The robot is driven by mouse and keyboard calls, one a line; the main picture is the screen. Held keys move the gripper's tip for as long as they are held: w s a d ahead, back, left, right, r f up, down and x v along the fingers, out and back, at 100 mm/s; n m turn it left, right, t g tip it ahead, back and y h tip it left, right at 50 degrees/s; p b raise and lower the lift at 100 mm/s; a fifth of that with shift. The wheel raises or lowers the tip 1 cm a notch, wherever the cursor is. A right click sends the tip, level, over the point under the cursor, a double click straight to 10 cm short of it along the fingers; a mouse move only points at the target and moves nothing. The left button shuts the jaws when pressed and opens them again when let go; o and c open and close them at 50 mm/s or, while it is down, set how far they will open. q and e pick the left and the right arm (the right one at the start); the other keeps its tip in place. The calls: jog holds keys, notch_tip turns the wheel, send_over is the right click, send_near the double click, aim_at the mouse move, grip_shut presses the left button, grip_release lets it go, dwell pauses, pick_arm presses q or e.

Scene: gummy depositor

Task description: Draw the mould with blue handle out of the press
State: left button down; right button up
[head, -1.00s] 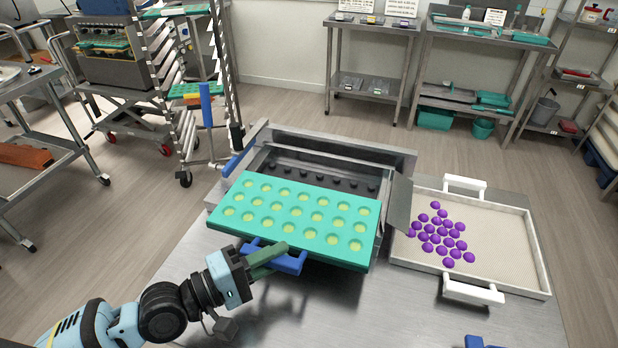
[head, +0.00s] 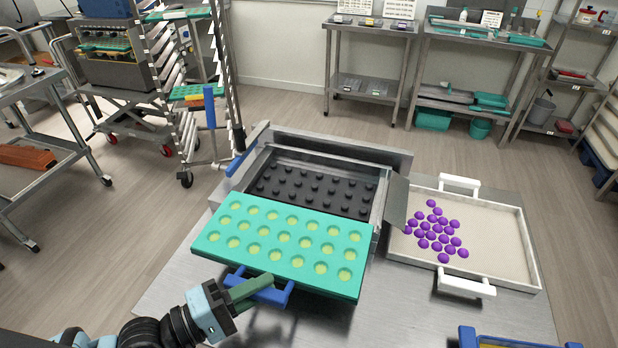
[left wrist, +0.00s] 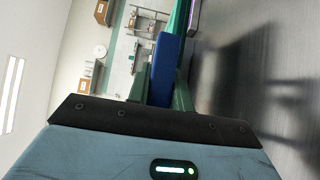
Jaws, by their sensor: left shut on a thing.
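The teal mould (head: 285,245) with rows of round, pale yellow-green filled cavities is partly out of the press (head: 330,150), toward me. Its far edge still overlaps the front of the press bay, where rows of dark pegs show. My left gripper (head: 252,287) is shut on the mould's blue handle (head: 270,292) at its near side. In the left wrist view the blue handle (left wrist: 164,70) sits between the green fingers (left wrist: 180,95). My right gripper is not in view.
A white-framed tray (head: 500,215) with several purple gummies stands right of the press. A blue-and-yellow object (head: 500,341) shows at the bottom right edge. Bare steel table top (head: 400,310) lies in front. A wheeled rack (head: 205,100) stands behind left.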

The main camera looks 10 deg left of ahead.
pick_arm(q)
jog(key=shift+s+a+r, duration=0.1)
jog(key=shift+s+a, duration=0.05)
jog(key=shift+s, duration=0.65)
jog(key=shift+s+a+r, duration=0.1)
jog(key=shift+s+a, duration=0.05)
jog(key=shift+s, duration=0.6)
